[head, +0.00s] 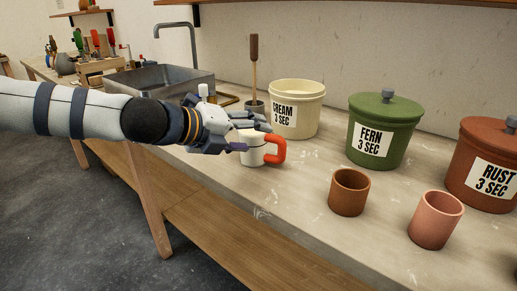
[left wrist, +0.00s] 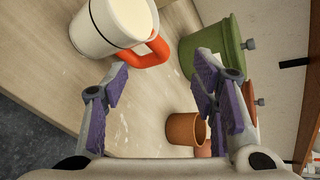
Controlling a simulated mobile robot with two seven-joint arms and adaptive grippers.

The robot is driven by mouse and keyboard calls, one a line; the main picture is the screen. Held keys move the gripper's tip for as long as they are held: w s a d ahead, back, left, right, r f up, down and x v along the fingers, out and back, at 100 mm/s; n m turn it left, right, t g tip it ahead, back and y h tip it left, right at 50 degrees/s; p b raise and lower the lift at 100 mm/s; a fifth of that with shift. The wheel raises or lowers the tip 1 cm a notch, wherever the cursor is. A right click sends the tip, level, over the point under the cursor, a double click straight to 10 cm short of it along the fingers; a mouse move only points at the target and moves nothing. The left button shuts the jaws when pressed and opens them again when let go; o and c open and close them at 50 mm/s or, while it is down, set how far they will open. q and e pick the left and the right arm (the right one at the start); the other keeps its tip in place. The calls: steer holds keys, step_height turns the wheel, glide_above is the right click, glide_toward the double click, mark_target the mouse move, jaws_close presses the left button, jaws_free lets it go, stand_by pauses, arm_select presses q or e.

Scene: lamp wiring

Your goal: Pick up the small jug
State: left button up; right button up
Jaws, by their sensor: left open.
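The small jug (head: 252,152) is white with a red-orange handle (head: 276,149) on its right side. It stands upright on the worktop, in front of the cream bucket. In the left wrist view the jug (left wrist: 97,35) is at the upper left, with its handle (left wrist: 152,52) pointing toward the space beyond the fingers. My left gripper (head: 254,133) is at the jug in the head view and covers part of its rim and left side. In the left wrist view the gripper (left wrist: 160,90) is open, with its purple finger pads apart and nothing between them. My right gripper is not in view.
A cream bucket (head: 296,112), a green lidded tub (head: 383,133) and a rust lidded tub (head: 487,165) stand along the wall. A brown cup (head: 348,193) and a pink cup (head: 435,221) stand nearer the front edge. A sink (head: 160,85) lies behind my left arm.

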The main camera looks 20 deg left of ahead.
mark_target(276, 143)
arm_select(q)
steer(key=x, duration=0.2)
steer(key=f+b+x, duration=0.1)
steer(key=x, duration=0.2)
steer(key=s+x, duration=0.1)
steer(key=x, duration=0.1)
steer(key=shift+w+d+f+b, duration=0.3)
steer(key=shift+d+b, duration=0.05)
steer(key=shift+b, duration=0.05)
steer(key=shift+w+d, duration=0.15)
steer(key=shift+w, duration=0.1)
steer(key=shift+r, duration=0.25)
jaws_close()
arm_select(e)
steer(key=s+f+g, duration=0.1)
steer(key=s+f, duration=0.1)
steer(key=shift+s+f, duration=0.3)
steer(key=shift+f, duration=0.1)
